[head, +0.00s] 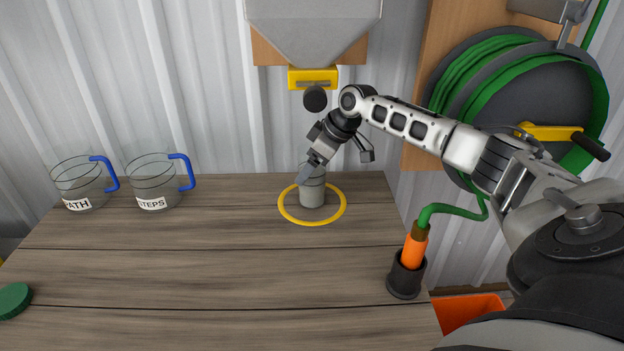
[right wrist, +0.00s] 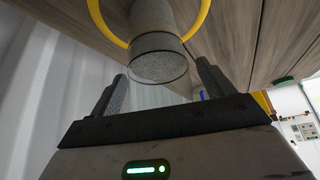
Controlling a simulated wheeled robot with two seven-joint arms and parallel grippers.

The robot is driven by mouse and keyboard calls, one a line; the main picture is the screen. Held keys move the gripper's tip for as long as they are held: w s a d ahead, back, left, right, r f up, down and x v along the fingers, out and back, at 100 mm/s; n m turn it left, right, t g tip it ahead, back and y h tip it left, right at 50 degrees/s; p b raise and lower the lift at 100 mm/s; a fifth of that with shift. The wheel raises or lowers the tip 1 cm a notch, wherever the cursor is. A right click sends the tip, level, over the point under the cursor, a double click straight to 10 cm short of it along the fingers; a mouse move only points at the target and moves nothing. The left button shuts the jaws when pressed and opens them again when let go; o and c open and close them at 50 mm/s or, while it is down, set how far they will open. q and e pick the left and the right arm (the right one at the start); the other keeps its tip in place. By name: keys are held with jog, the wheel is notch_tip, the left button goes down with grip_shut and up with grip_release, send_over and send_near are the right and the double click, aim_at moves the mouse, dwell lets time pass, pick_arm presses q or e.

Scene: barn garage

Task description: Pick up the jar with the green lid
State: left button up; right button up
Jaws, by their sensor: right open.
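A clear jar (head: 313,193) with grey contents stands upright inside a yellow ring (head: 283,212) on the wooden table. I see no lid on it. A green round lid (head: 14,300) lies at the table's left edge. My right gripper (head: 307,174) is at the jar's upper part and partly covers it. In the right wrist view, the right gripper (right wrist: 162,72) is open, its fingers on either side of the jar's rim end (right wrist: 155,55), with gaps showing. Whether a finger touches the glass I cannot tell. My left gripper is out of view.
Two clear pitchers (head: 82,185) (head: 153,184) with blue handles stand at the back left. A hopper (head: 314,25) with a yellow gate hangs above the jar. An orange nozzle (head: 413,248) in a black holder stands at the right edge. The middle and front of the table are clear.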

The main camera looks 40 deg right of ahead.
jog(key=c, duration=1.2)
jog(key=shift+r, duration=0.2)
jog(key=shift+c, duration=1.3)
